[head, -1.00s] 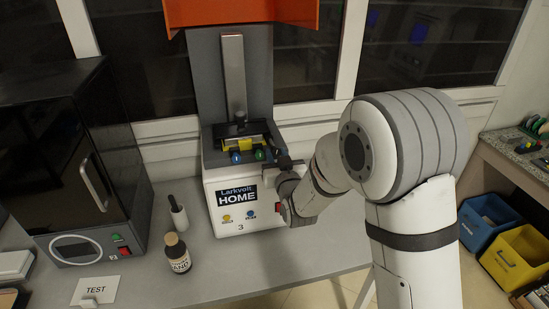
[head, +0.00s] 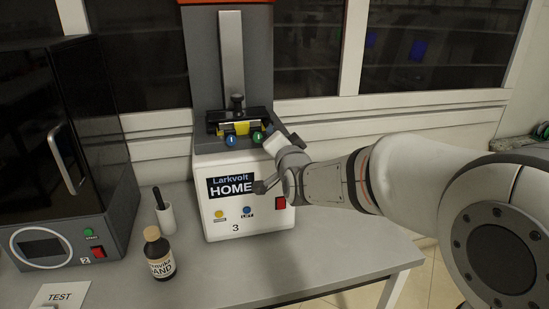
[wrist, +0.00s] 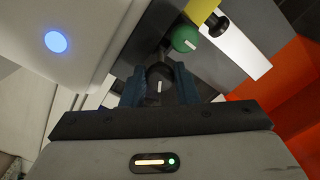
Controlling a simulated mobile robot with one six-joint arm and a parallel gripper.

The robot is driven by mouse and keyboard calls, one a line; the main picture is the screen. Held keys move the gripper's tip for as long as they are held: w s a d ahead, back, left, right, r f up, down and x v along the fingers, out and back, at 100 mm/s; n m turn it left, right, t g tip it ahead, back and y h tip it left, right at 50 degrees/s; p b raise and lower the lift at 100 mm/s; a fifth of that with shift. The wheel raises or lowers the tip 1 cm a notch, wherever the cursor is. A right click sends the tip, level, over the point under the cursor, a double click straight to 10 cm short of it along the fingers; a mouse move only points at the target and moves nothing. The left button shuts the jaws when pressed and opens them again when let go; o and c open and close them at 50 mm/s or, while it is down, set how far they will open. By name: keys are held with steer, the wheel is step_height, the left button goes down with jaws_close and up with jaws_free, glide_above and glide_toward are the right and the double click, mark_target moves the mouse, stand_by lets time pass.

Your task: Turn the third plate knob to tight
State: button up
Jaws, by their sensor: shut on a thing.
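The white printer-like machine (head: 248,210) labelled Larkvolt HOME and 3 stands on the bench. A blue knob (head: 231,141) and a green knob (head: 257,137) sit in a row below its yellow plate part (head: 238,128). In the wrist view, a dark knob (wrist: 159,76) with a white pointer line lies beside the green knob (wrist: 185,39). My gripper (wrist: 159,88) is shut on this dark knob, one finger on each side. The pointer line stands nearly upright in that view. In the head view my gripper hides this knob.
A dark-doored oven-like box (head: 65,150) stands at left. The bench (head: 350,245) is clear at right front. The lit blue button (wrist: 57,42) is near my gripper.

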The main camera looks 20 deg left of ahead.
steer(key=m+b, duration=0.3)
steer(key=b, duration=0.2)
steer(key=f+m+b, duration=0.1)
steer(key=m+b, duration=0.2)
steer(key=b, duration=0.2)
steer(key=m+b, duration=0.5)
steer(key=b, duration=0.1)
steer(key=shift+r, duration=0.1)
steer(key=m+b, duration=0.3)
steer(key=m, duration=0.2)
steer(key=shift+r, duration=0.2)
steer(key=m+b, duration=0.1)
steer(key=m, duration=0.5)
steer(key=shift+m+b, duration=0.3)
steer(key=shift+m, duration=0.1)
steer(key=o, duration=0.6)
steer(key=shift+o, duration=0.4)
steer(key=shift+r, duration=0.15)
